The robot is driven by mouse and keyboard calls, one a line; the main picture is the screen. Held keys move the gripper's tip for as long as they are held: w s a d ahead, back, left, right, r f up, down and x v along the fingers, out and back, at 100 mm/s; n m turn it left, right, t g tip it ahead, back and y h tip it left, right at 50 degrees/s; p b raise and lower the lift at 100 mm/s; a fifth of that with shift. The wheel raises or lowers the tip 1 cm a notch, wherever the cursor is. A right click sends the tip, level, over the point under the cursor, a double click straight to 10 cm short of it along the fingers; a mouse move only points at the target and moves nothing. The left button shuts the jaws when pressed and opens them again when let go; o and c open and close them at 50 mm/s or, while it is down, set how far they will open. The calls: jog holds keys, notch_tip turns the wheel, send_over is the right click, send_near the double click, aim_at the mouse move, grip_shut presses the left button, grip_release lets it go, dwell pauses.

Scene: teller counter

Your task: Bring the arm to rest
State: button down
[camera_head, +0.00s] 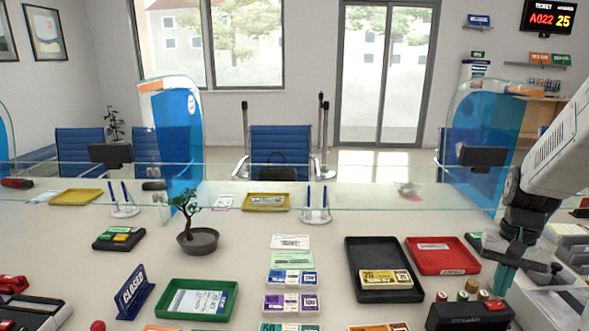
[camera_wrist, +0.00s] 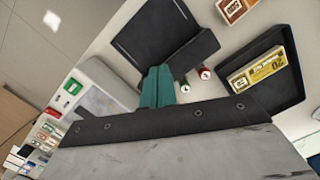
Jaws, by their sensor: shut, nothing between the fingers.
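My gripper (camera_head: 503,283) is at the right of the head view, at the end of my white arm. Its teal fingers are shut with nothing between them and point down over the right part of the counter. In the wrist view the closed teal fingertips (camera_wrist: 158,84) show at the middle, beside small coin rolls (camera_wrist: 205,73). How far they are above the counter is hard to tell.
A black tray (camera_head: 358,252) with a yellow note bundle (camera_head: 386,279) and a red tray (camera_head: 443,268) lie left of my gripper. A black box (camera_head: 470,318) stands below it. A glass screen (camera_head: 380,195) crosses the counter. Bare counter lies around the bonsai (camera_head: 198,240).

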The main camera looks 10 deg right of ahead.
jog(key=s+a+r+n, duration=0.2)
jog(key=s+a+r, duration=0.1)
jog(key=a, duration=0.5)
jog(key=s+a+r+n+t, duration=0.1)
jog(key=s+a+r+n, duration=0.2)
jog(key=a, duration=0.5)
jog(key=s+a+r+n+t+h, duration=0.1)
jog(key=s+a+r+n, duration=0.2)
jog(key=a+r, duration=0.2)
jog(key=a, duration=0.3)
jog(key=shift+s+a+r, duration=0.2)
jog(key=shift+a+r, duration=0.05)
jog(key=shift+a, duration=0.15)
